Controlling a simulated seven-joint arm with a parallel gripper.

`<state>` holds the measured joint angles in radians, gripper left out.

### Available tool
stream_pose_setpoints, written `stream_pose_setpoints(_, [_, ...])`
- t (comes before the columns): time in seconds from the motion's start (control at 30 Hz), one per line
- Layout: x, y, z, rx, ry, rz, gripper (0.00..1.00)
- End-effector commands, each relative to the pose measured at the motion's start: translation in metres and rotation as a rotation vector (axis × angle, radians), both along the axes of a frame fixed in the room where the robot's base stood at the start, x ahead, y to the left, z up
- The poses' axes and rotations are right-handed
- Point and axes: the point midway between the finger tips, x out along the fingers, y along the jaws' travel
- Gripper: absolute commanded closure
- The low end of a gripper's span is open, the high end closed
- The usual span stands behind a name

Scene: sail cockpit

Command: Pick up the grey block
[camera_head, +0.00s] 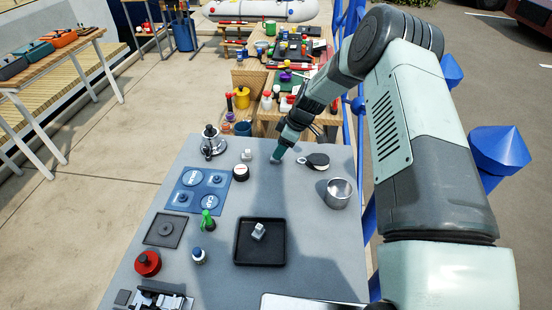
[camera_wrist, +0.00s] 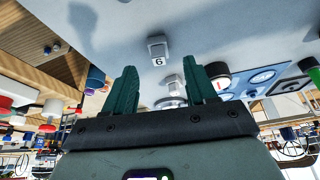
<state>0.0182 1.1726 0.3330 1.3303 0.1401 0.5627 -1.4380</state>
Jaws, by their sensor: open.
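A small light grey block (camera_head: 247,155) stands on the grey table, left of my gripper (camera_head: 277,156) in the head view. In the wrist view a light grey block (camera_wrist: 158,50) with a "6" on its face lies beyond my fingertips, roughly centred between them. A second light grey block (camera_head: 258,231) sits in a black tray (camera_head: 260,260) nearer the front. My gripper (camera_wrist: 158,70) is open, with both dark green fingers apart and nothing between them. It is low over the far part of the table, apart from the blocks.
A round black-and-white piece (camera_head: 241,173) stands just in front of the far block. A chrome winch-like piece (camera_head: 213,143) is to its left. A blue mat (camera_head: 190,205) with parts lies left.

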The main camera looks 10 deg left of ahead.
Motion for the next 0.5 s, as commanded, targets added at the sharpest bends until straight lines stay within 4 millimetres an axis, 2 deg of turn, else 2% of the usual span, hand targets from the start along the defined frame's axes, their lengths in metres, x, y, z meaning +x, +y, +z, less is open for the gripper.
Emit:
stream_pose_setpoints(0.27, [0.003,0.016,-0.037,-0.001,0.002,0.001,0.44])
stream_pose_setpoints(0.5, [0.004,0.019,-0.043,-0.001,0.0,0.001,0.44])
